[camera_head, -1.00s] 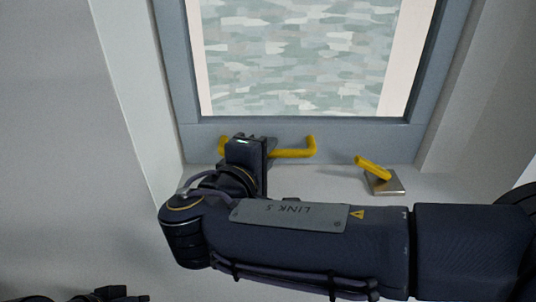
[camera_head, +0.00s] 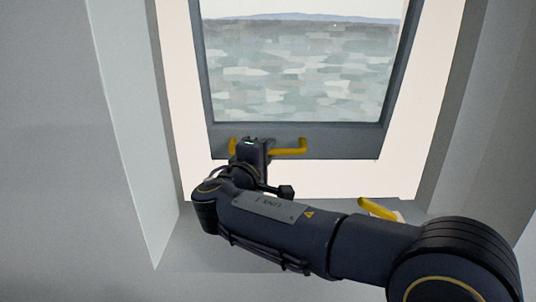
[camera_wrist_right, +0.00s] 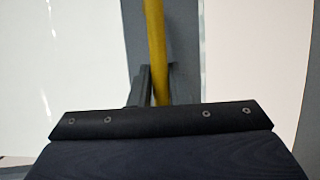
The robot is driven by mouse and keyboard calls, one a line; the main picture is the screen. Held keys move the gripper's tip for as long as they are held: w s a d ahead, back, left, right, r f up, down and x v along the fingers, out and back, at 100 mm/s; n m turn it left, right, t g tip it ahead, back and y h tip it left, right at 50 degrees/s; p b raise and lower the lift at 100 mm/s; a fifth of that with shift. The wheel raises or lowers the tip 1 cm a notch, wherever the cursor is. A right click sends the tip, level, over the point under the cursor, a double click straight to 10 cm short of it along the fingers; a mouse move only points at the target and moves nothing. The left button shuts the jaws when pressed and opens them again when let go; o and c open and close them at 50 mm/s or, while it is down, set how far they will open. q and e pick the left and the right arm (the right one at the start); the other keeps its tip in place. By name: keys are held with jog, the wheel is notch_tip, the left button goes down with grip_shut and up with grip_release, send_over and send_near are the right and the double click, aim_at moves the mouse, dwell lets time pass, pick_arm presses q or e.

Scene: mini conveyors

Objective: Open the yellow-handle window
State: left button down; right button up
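The window (camera_head: 300,140) has a grey frame and swings outward, with a bright gap under its bottom rail and along its sides. A yellow bar handle (camera_head: 290,151) is fixed across the bottom rail. My right gripper (camera_head: 250,146) is at the left part of this handle and covers some of it. In the right wrist view the yellow bar (camera_wrist_right: 156,45) runs between the two fingers (camera_wrist_right: 156,85), which sit close on both sides of it. Their very tips are hard to see. My left gripper is not in view.
A second yellow lever (camera_head: 378,209) stands at the right of the sill, its base mostly hidden by my right arm. Pale wall recess sides (camera_head: 130,130) flank the opening at left and right. The sill lies under my forearm.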

jog(key=o, duration=0.4)
jog(key=shift+c, duration=0.2)
jog(key=shift+s+a+f, duration=0.1)
jog(key=shift+s+a, duration=0.1)
jog(key=shift+s, duration=0.1)
jog(key=b+v, duration=0.1)
jog(key=v, duration=0.6)
jog(key=shift+s+b, duration=0.1)
jog(key=shift+b, duration=0.3)
